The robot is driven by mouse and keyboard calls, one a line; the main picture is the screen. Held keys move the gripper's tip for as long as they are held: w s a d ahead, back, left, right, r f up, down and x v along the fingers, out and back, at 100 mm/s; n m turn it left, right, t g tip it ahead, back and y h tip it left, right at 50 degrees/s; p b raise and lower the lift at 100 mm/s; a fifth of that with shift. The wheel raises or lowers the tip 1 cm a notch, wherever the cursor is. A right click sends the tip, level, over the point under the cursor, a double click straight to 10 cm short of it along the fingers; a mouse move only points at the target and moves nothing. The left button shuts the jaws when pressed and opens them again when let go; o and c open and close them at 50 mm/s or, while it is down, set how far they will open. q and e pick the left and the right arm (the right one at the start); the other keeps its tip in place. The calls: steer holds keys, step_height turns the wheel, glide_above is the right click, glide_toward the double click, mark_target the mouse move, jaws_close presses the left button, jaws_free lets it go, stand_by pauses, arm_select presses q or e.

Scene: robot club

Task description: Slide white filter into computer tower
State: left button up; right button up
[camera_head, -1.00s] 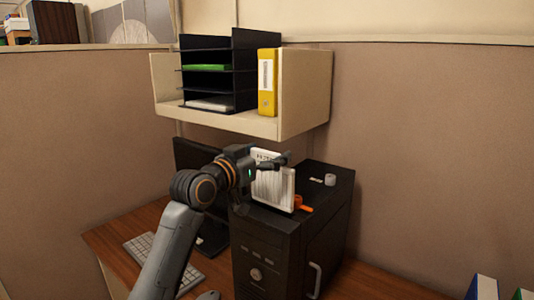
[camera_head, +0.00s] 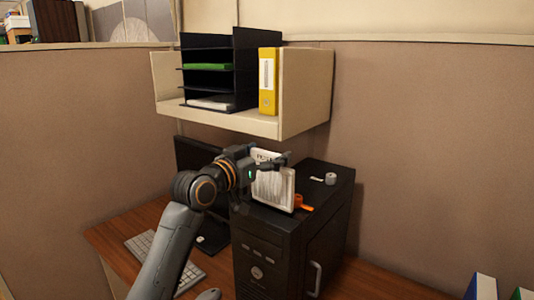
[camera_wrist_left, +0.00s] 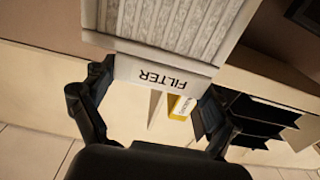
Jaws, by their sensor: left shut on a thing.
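The white filter (camera_head: 272,186) stands upright over the top of the black computer tower (camera_head: 268,233). It is a pleated panel with a white frame, and its lower edge is at the tower's top; I cannot tell whether it is inside a slot. My left gripper (camera_head: 272,163) is shut on the filter's upper edge. In the left wrist view the filter (camera_wrist_left: 170,30) shows its "FILTER" label between the two fingers of my left gripper (camera_wrist_left: 150,92). My right gripper is not in view.
An orange object (camera_head: 304,204) and a small grey roll (camera_head: 330,179) are on the tower's top. A shelf (camera_head: 305,95) with a black paper tray (camera_head: 215,75) and a yellow binder (camera_head: 268,82) hangs above. A keyboard (camera_head: 165,262) lies on the desk left of the tower.

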mark_target(266, 191)
arm_select(q)
steer(key=shift+f, duration=0.55)
stand_by(0.5)
stand_by(0.4)
steer(key=shift+f+b, duration=0.65)
steer(key=shift+f, duration=0.6)
steer(key=shift+f+b, duration=0.75)
steer(key=shift+f, duration=0.55)
stand_by(0.5)
steer(key=shift+f+b, duration=0.95)
steer(key=shift+f, duration=0.7)
stand_by(0.4)
steer(key=shift+f, duration=0.25)
stand_by(0.6)
